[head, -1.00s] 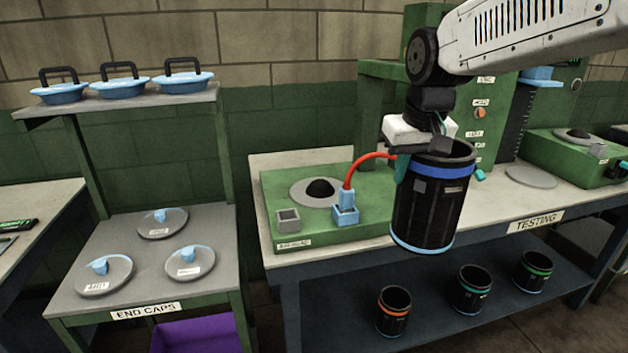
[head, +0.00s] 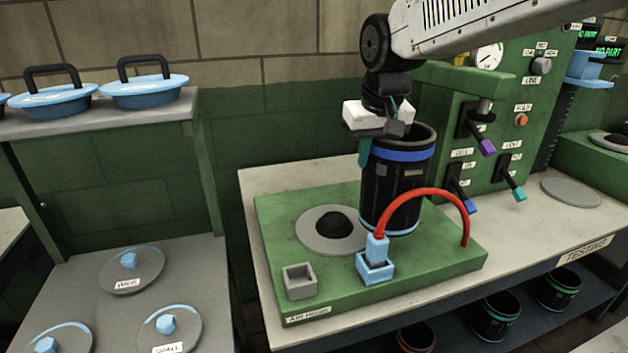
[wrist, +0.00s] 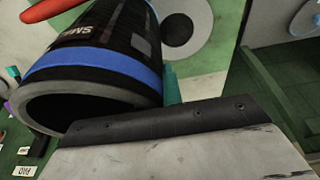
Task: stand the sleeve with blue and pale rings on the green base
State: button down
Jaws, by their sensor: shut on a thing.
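My gripper (head: 378,140) is shut on the wall of a black sleeve (head: 392,190), which has a blue ring near the top and a pale ring at the bottom. The sleeve is upright over the right part of the green base (head: 425,262); I cannot tell whether its bottom touches. To its left on the base is a grey disc (head: 318,240) with a black dome (head: 331,223). In the wrist view the sleeve (wrist: 90,75) fills the upper left, and the disc (wrist: 208,22) shows beyond it.
A red hose (head: 425,194) arches from a blue connector (head: 376,262) in front of the sleeve. A grey open box (head: 299,282) sits at the base's front left. A green panel with levers (head: 505,130) stands to the right. Several dark sleeves (head: 495,318) are on the shelf below.

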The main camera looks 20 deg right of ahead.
jog(key=w+a+f, duration=0.4)
jog(key=w+a, duration=0.3)
jog(key=a, duration=0.2)
jog(key=shift+a+f, duration=0.25)
jog(key=shift+w, duration=0.1)
jog(key=c, duration=2)
grip_release()
jog(key=shift+f, duration=0.2)
jog(key=o, duration=0.5)
jog(key=v, duration=1.2)
jog(key=shift+d+r, duration=0.1)
jog(key=shift+r, duration=0.1)
